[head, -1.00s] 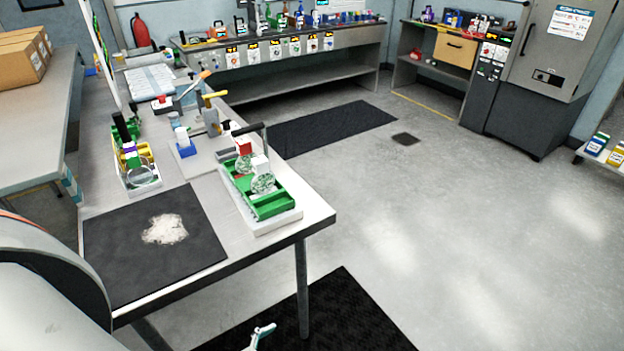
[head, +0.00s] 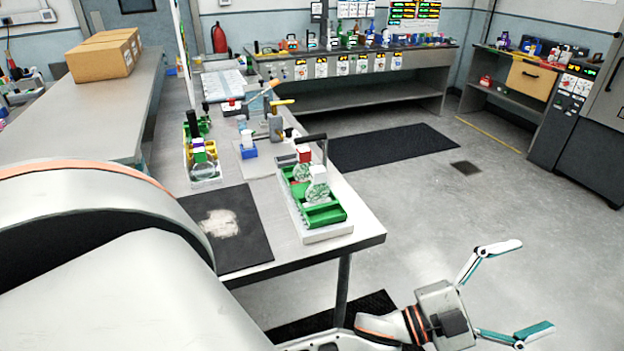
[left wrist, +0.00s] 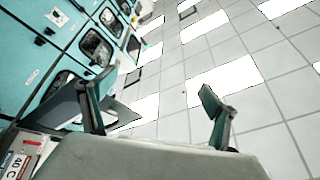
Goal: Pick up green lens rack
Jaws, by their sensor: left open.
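The green lens rack (head: 325,214) is a green tray with round lens discs standing in it and a dark handle at its far end. It sits on a white base (head: 327,232) near the right front corner of the workbench in the head view. My left gripper (head: 530,290) is open and empty, out over the floor to the right of the bench and apart from the rack. In the left wrist view its two fingers (left wrist: 155,110) are spread with nothing between them, and the rack does not show there. My right gripper is not in view.
A black mat (head: 256,222) with a pale patch lies left of the rack. Cardboard boxes (head: 100,58) sit on the left bench. The floor (head: 440,225) right of the bench is clear.

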